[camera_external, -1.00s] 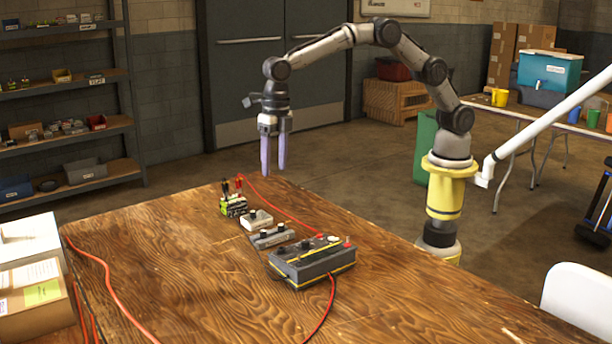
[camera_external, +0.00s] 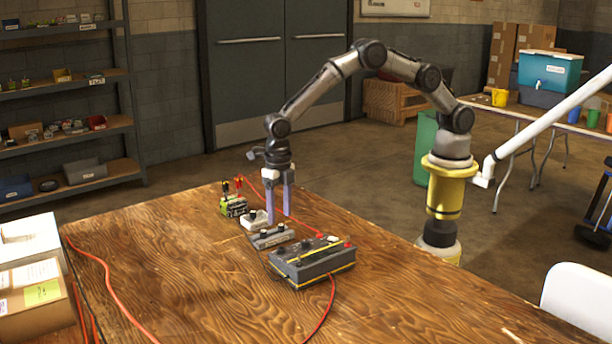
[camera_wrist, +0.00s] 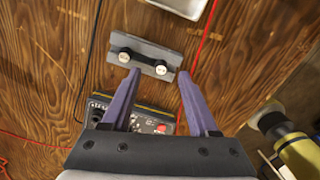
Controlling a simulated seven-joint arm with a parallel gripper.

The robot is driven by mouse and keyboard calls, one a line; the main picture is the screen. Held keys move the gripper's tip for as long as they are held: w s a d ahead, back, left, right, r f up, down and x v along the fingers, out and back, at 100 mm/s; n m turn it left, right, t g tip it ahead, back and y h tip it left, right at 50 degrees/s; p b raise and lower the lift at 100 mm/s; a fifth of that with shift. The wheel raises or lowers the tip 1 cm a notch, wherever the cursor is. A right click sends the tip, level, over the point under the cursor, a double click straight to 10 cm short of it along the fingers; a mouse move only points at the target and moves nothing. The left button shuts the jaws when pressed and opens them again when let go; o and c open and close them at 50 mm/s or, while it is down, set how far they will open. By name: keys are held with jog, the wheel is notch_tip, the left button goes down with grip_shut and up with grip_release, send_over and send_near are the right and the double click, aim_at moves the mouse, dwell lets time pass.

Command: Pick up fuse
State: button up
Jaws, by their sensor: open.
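I cannot clearly make out a separate fuse. A grey block with two round pale-topped terminals (camera_external: 271,238) lies on the table and may be its holder. The wrist view shows this grey block (camera_wrist: 143,50) just beyond my fingertips. My gripper (camera_external: 279,218) points down above the block, its two purple fingers apart. In the wrist view my gripper (camera_wrist: 159,73) is empty, with the right terminal seen between the fingertips and the left terminal just outside the left fingertip.
A dark control box (camera_external: 314,264) with yellow stripes sits in front of the block. A white block (camera_external: 255,220) and a green-and-black unit (camera_external: 234,207) stand behind it. A red cable (camera_wrist: 207,35) runs close by on the right in the wrist view.

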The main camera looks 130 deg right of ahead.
aim_at(281, 225)
jog(key=shift+s+a+f, duration=0.1)
jog(key=shift+f, duration=1.45)
jog(key=shift+c, duration=0.2)
grip_shut()
jog(key=shift+r, duration=0.15)
jog(key=shift+r, duration=0.55)
jog(key=s+a+r, duration=0.3)
jog(key=s+r, duration=0.8)
jog(key=s, duration=0.2)
jog(key=shift+s+a+r, duration=0.25)
jog(key=shift+a+r, duration=0.1)
